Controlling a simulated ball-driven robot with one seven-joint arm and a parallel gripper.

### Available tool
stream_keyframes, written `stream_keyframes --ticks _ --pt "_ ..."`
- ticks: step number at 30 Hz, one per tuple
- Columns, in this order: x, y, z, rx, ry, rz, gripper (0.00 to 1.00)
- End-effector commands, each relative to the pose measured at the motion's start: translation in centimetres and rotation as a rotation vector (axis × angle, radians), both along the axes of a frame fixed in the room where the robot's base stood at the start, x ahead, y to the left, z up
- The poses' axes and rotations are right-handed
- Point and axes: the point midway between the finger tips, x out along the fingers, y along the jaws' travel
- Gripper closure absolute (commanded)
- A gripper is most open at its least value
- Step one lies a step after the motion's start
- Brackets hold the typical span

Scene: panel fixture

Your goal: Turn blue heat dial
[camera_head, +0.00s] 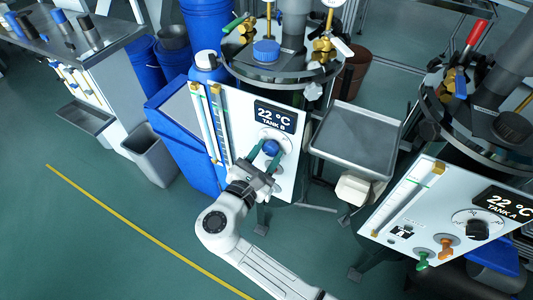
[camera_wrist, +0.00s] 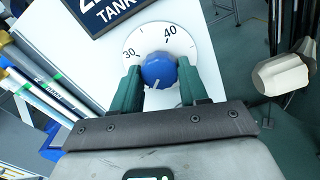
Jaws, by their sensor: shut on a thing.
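The blue heat dial (camera_wrist: 159,71) sits on a white scale plate on the front panel of Tank B; the numbers 30 and 40 show. Its white pointer mark faces down in the wrist view. In the head view the dial (camera_head: 271,147) lies below the display reading 22 °C. My gripper (camera_wrist: 160,78) has its green fingers on either side of the dial, shut on it. In the head view my gripper (camera_head: 268,155) reaches the panel from below. The lower part of the scale is hidden behind the fingers and gripper body.
A grey tray (camera_head: 355,138) stands right of the Tank B panel. Tank A's panel (camera_head: 440,215) with a black dial (camera_head: 477,229) is at the right. Tubes (camera_head: 215,125) run along the left of Tank B's panel. Green floor is open at lower left.

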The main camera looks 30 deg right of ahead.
Motion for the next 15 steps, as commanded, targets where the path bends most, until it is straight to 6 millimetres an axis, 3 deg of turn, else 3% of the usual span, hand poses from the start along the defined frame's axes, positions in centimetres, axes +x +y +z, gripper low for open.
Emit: stream_keyframes --ticks 15 --pt "0.01 0.07 -0.18 0.254 -0.352 -0.001 0.87"
